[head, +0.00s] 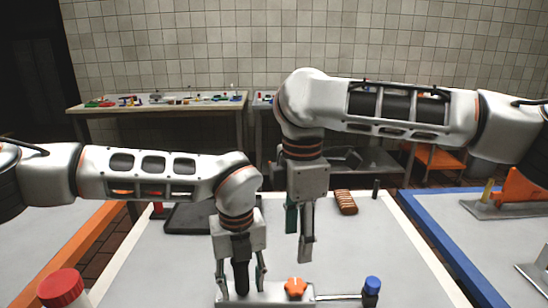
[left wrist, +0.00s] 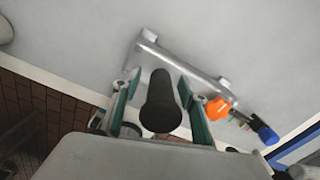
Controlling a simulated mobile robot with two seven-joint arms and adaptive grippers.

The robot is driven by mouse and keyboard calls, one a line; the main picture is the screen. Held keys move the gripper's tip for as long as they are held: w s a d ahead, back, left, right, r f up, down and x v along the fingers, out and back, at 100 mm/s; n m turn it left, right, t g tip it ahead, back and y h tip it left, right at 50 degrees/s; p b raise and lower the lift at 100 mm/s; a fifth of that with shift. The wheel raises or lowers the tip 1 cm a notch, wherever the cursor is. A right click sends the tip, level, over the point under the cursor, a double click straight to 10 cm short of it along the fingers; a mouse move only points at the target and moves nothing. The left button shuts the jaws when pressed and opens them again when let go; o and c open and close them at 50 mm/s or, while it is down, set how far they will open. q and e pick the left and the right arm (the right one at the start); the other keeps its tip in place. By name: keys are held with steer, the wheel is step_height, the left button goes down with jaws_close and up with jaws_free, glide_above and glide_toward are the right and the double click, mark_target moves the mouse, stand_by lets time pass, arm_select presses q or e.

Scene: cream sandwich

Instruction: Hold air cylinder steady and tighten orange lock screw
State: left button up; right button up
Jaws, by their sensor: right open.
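A black cylinder (head: 241,278) stands upright on a grey metal base (head: 270,298) at the front of the white table; it also shows in the left wrist view (left wrist: 160,105). An orange lock screw (head: 295,287) sits on the base to its right, also in the left wrist view (left wrist: 217,107). My left gripper (head: 241,280) points down with one finger on each side of the black cylinder, and gaps show between fingers and cylinder. My right gripper (head: 299,232) is open and empty, above and behind the orange screw. The screw's lower part is not clear.
A rod with a blue cap (head: 372,285) extends right of the screw. A red-capped jar (head: 62,288) stands at the front left. A dark tray (head: 190,217) and a brown ribbed block (head: 346,202) lie farther back. White table surface is free on the right.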

arm_select(q)
steer(key=shift+r, duration=0.1)
arm_select(e)
steer(key=shift+r, duration=0.1)
arm_select(q)
steer(key=shift+r+p, duration=2.55)
steer(key=shift+r, duration=1.95)
arm_select(e)
step_height(320, 180, up, 9)
steer(key=s+t, duration=0.1)
steer(key=shift+r, duration=0.15)
arm_select(q)
steer(key=shift+f, duration=0.1)
steer(key=o, duration=0.5)
steer(key=shift+o, duration=0.2)
